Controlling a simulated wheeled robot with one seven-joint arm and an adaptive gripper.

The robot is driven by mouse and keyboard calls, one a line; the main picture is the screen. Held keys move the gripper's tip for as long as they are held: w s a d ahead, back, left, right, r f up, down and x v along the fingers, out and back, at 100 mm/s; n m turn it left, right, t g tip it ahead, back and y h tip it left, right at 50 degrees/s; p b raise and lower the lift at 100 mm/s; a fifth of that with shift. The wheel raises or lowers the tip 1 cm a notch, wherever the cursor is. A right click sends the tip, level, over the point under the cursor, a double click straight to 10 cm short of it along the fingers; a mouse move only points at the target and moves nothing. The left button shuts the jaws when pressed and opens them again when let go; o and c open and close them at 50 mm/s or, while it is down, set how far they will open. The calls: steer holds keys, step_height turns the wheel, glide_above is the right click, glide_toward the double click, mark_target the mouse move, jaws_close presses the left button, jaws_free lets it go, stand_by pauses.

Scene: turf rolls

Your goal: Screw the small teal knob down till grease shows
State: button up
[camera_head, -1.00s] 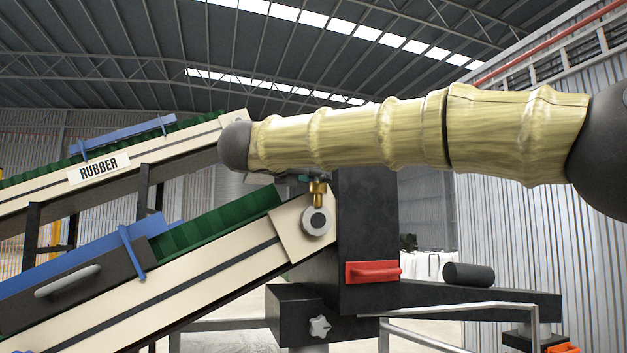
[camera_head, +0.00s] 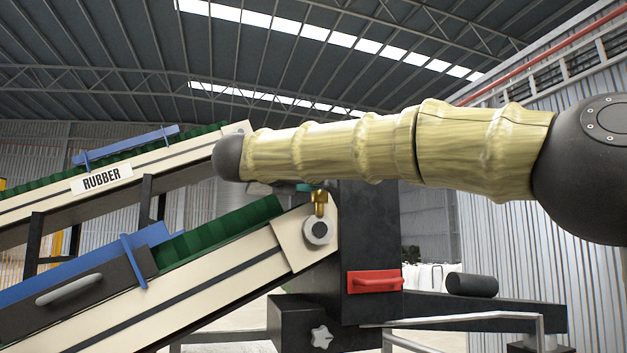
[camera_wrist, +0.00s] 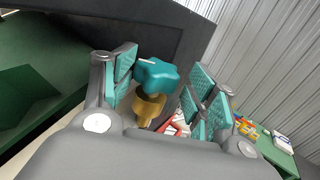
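In the wrist view the small teal knob (camera_wrist: 156,74) is lobed, with a pale mark on top. It sits on a brass fitting (camera_wrist: 149,106). My gripper (camera_wrist: 163,88) is open around the knob, with one teal-padded finger on each side. The knob looks closer to the left finger; I cannot tell if they touch. In the head view the brass fitting (camera_head: 320,204) stands above a round roller end on the lower conveyor. A bit of teal shows beside its top, but I cannot tell whether it is knob or finger pad. My arm hides most of my gripper there.
The lower conveyor (camera_head: 190,287) slopes up to a black post with a red handle (camera_head: 374,282). A second conveyor labelled RUBBER (camera_head: 101,179) runs behind. In the wrist view, a green table (camera_wrist: 277,152) holds small items.

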steer(key=shift+s+a, duration=0.1)
steer(key=shift+a, duration=0.1)
steer(key=v, duration=0.7)
steer(key=shift+s+a, duration=0.2)
steer(key=shift+s, duration=0.1)
steer(key=shift+w, duration=0.1)
